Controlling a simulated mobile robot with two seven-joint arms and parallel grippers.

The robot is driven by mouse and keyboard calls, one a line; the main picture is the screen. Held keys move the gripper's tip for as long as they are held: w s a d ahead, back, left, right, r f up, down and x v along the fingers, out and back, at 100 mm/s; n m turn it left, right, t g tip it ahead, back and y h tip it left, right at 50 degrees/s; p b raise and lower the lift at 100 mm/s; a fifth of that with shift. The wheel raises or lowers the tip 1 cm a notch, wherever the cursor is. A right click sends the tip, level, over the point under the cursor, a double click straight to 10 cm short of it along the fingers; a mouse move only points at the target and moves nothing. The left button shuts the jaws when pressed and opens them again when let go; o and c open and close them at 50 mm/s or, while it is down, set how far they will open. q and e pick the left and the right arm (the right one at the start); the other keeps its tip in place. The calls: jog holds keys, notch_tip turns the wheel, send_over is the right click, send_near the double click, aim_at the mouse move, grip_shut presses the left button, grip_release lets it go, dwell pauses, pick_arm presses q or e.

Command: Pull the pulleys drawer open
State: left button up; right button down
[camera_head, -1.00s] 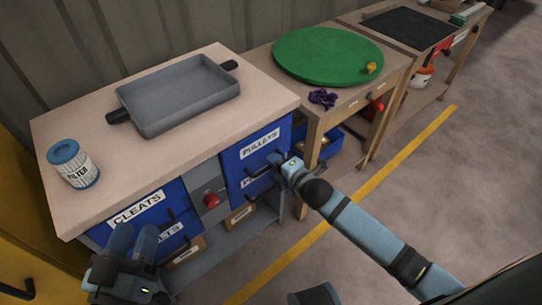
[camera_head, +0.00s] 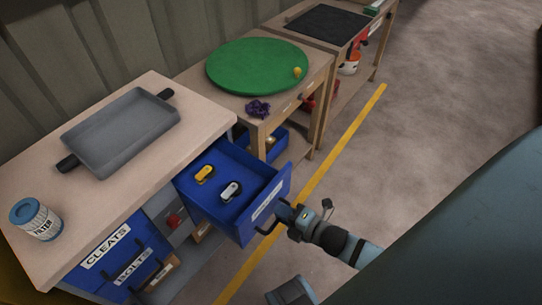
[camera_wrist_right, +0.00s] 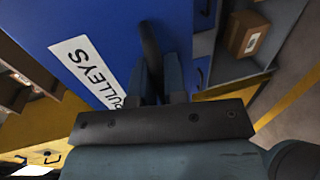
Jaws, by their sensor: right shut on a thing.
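The blue pulleys drawer (camera_head: 262,210) stands pulled well out of the bench in the head view, its inside showing. A yellow pulley (camera_head: 204,174) and a pale grey pulley (camera_head: 230,191) lie in it. My right gripper (camera_head: 285,215) is at the drawer's front, shut on its dark handle (camera_head: 267,226). In the right wrist view the fingers (camera_wrist_right: 164,84) close around the dark handle (camera_wrist_right: 150,46), beside the white PULLEYS label (camera_wrist_right: 88,66). My left gripper cannot be made out in the head view.
The bench top (camera_head: 196,118) carries a grey tray (camera_head: 122,130) and a filter can (camera_head: 36,220). A table with a green disc (camera_head: 257,66) stands beyond. Floor right of the yellow line (camera_head: 345,143) is clear.

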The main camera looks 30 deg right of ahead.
jog(key=shift+s+d, duration=0.2)
jog(key=shift+s, duration=0.3)
jog(key=c, duration=1.2)
grip_release()
pick_arm(q)
jog(key=shift+s+a+p, duration=0.1)
jog(key=shift+a+p, duration=0.1)
jog(key=shift+p, duration=0.8)
pick_arm(e)
jog(key=v, duration=1.3)
jog(key=shift+s+d+r, duration=0.1)
jog(key=shift+s, duration=0.3)
pick_arm(q)
jog(key=shift+r, duration=0.1)
